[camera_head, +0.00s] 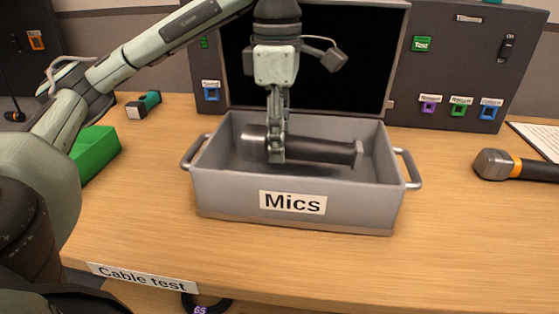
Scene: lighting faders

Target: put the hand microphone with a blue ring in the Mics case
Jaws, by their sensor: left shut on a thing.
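The grey Mics case (235,195) stands open on the desk in the middle, with a handle at each end and a white "Mics" label on its front. My left gripper (276,155) reaches down into it from above and is shut on a dark hand microphone (328,150). The microphone lies about level within the case walls, its metal head to the left and its tail to the right. The gripper hides the part near the head, so no blue ring shows. I cannot tell whether it touches the case floor. My right gripper is not in view.
Another microphone (520,166) with an orange ring lies at the right, near a white sheet (540,138). A green box (95,150) and a small teal-and-black device (144,104) are at the left. A panel with coloured switches (460,60) stands behind.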

